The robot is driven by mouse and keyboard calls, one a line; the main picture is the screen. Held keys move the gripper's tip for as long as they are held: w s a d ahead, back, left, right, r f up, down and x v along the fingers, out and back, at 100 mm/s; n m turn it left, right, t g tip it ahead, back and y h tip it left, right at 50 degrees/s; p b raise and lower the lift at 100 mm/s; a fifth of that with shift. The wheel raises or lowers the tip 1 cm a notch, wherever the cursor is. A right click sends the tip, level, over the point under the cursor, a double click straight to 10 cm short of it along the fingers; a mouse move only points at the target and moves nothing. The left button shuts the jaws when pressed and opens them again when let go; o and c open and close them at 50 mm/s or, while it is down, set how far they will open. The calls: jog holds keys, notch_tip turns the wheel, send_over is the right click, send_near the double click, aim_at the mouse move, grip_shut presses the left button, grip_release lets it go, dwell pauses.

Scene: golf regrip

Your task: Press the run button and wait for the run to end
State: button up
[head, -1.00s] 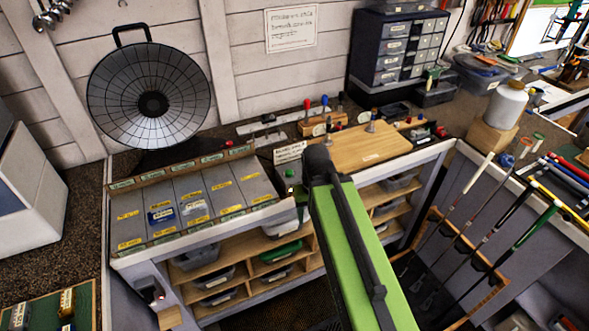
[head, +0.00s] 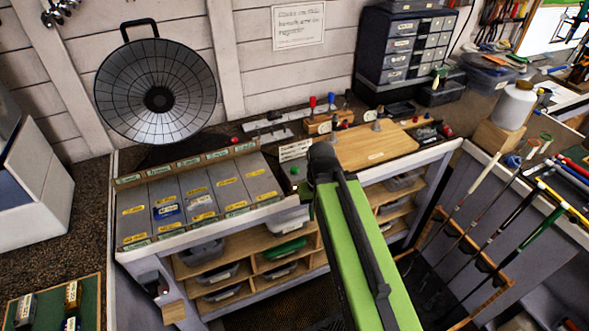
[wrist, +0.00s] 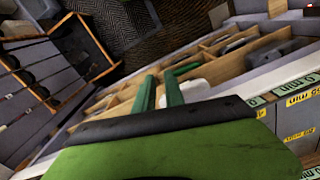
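A small green button (head: 294,170) stands on the bench beside the label tray, next to a white printed card (head: 295,150). I cannot read whether it is the run button. My gripper's tips are hidden behind my green arm in the head view. In the wrist view, my gripper (wrist: 159,90) shows two dark green fingers with a narrow gap and nothing seen between them. They point over the shelves under the bench. The button cannot be made out in the wrist view. A dark box (head: 153,281) is fixed at the bench's front left; a red spot (wrist: 310,6) shows in the wrist view.
The grey tray (head: 229,187) with yellow labels lies left of the button. A wooden board (head: 372,148) and small coloured-handled tools lie to its right. Golf clubs (head: 490,215) lean in a rack at right. A round dark gridded dish (head: 190,90) stands behind.

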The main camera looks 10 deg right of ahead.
grip_shut()
dwell(1.2)
jog(key=s+d+r+m+h+p, duration=0.2)
jog(key=d+m, duration=0.1)
jog(key=d, duration=1)
jog(key=s+d+r+m+h+p, duration=0.1)
jog(key=d+r+m, duration=0.1)
jog(key=d, duration=1.1)
jog(key=s+d+r+m+h+p, duration=0.2)
jog(key=d+r+m, duration=0.1)
jog(key=d, duration=1)
jog(key=s+d+r+m+g+h+p, duration=0.1)
jog(key=s+d+r+m+g, duration=0.1)
jog(key=s+d, duration=1.1)
jog(key=s+d+r+m+g+h+p, duration=0.1)
jog(key=s+d+r+m, duration=0.3)
jog(key=s+d, duration=0.9)
jog(key=shift+d+r+g+h+p, duration=0.35)
jog(key=shift+d+r+g+h, duration=0.3)
jog(key=shift+r, duration=0.3)
jog(key=shift+w, duration=0.1)
